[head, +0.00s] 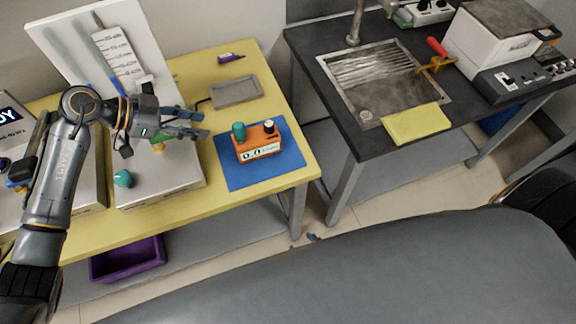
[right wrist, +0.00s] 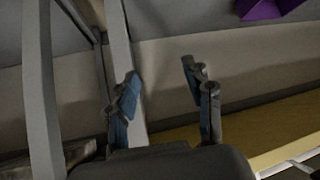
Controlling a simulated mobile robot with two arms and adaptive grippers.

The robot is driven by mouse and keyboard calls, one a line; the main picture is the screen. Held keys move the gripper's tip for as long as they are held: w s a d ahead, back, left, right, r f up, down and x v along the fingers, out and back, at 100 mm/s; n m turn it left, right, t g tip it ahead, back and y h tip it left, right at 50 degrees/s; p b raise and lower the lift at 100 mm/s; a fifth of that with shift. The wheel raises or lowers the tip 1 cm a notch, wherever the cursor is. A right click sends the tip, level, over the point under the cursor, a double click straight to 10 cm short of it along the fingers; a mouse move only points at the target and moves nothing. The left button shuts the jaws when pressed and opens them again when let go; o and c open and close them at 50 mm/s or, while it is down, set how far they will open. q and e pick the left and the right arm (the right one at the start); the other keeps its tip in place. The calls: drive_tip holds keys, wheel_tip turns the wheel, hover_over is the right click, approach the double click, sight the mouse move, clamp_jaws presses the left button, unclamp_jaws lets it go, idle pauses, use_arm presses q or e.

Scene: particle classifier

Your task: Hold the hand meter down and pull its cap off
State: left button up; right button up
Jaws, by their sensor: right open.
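The hand meter (head: 258,149) is a small orange box with a pale front panel. It sits upright on a blue mat (head: 230,178) near the right end of the yellow table. A teal cap-like piece (head: 239,131) stands on its top left, and a dark knob with a white top (head: 269,126) on its top right. My left gripper (head: 203,124) is open and empty, to the left of the meter and apart from it. My right gripper (right wrist: 162,92) is open and empty in the right wrist view, with legs and floor beyond; it is not in the head view.
A grey tray (head: 235,92) lies behind the mat. A pale instrument (head: 158,190) with a teal knob (head: 123,178) is left of the mat. A dark sink bench (head: 365,145) stands to the right, across a gap. A purple bin (head: 127,260) is on the lower shelf.

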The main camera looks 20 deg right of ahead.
drive_tip(key=w+a+r+t, duration=0.1)
drive_tip(key=w+r+t, duration=0.1)
drive_tip(key=r, duration=0.4)
drive_tip(key=w+a+r+t, duration=0.1)
drive_tip(key=w+r, duration=0.2)
drive_tip(key=r, duration=0.3)
drive_tip(key=w+a+r+t, duration=0.1)
drive_tip(key=w+r+t, duration=0.1)
drive_tip(key=r, duration=0.5)
drive_tip(key=shift+w+a+m+t+y, duration=0.25)
drive_tip(key=shift+a+m+t+y, duration=0.05)
drive_tip(key=shift+a+m, duration=0.1)
drive_tip(key=m+t+h, duration=0.3)
approach(271, 128)
drive_tip(key=s, duration=0.2)
drive_tip(key=w, duration=1.3)
drive_tip(key=shift+w+a+f, duration=0.15)
drive_tip(key=shift+w, duration=0.1)
clamp_jaws()
